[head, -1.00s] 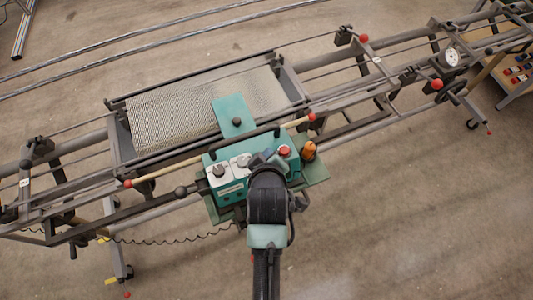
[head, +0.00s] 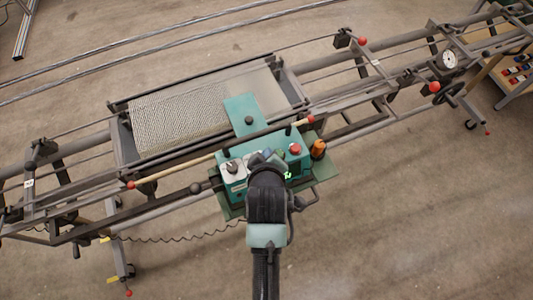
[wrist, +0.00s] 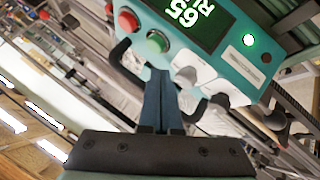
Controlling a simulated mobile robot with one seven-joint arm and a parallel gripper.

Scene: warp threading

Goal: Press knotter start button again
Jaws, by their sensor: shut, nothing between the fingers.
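The teal knotter (head: 232,186) sits on the warp frame, with its control panel (wrist: 228,62) large in the wrist view. The green start button (wrist: 158,41) is round, beside a red button (wrist: 127,19). The red button also shows in the head view (head: 294,149). A lit display (wrist: 195,14) reads green characters, partly "65", and a green lamp (wrist: 248,40) glows. My gripper (wrist: 160,72) is shut and empty, its blue fingertips just below the green button in the picture. I cannot tell whether they touch the panel. My wrist hides part of the knotter in the head view.
The sheet of warp threads (head: 180,120) lies in the frame behind the knotter. A wooden rod with red ends (head: 175,170) crosses close to it. An orange item (head: 318,148) stands right of the knotter. A coiled cable (head: 180,240) hangs in front. The floor at lower right is clear.

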